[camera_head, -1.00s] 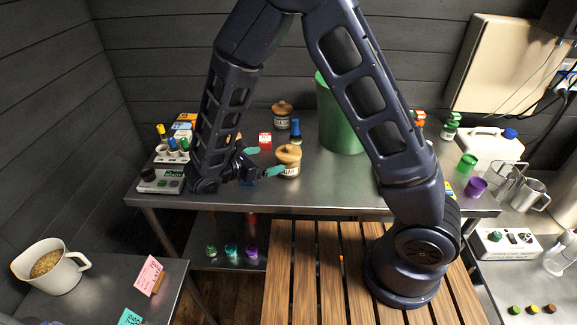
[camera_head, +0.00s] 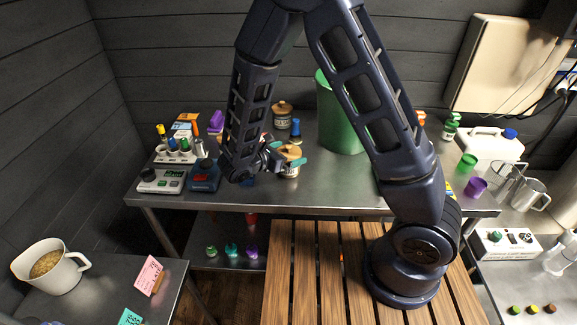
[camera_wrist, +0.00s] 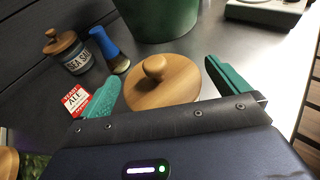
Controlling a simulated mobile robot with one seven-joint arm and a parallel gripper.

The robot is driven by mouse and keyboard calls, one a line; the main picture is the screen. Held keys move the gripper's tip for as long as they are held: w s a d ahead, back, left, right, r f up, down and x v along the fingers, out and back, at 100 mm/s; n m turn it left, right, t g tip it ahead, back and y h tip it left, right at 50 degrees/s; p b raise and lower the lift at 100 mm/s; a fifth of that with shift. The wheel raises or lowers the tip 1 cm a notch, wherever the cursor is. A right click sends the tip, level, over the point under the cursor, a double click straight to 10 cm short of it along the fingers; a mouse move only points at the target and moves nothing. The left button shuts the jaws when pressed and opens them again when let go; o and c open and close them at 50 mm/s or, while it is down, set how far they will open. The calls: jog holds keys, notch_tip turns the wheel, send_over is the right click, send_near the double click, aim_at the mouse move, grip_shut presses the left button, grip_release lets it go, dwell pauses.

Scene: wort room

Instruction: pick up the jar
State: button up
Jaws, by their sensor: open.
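A jar with a round wooden lid and knob (camera_wrist: 163,82) is close in the wrist view, its body hidden under the lid. In the head view the jar (camera_head: 291,170) stands near the middle of the steel table, partly covered by my gripper (camera_head: 289,157). My gripper (camera_wrist: 160,72) is open, with one teal finger on each side of the lid in the wrist view.
A blue-topped bottle (camera_wrist: 110,50) and a red-and-white sign (camera_wrist: 75,100) stand near the jars. A large green bin (camera_head: 338,115) is behind, to the right. A blue device (camera_head: 204,176) and a scale-like box (camera_head: 162,181) sit left. The table front is mostly clear.

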jog(key=shift+w+d+f, duration=0.15)
jog(key=shift+w+d, duration=0.15)
jog(key=c, duration=1.9)
jog(key=shift+c, duration=0.2)
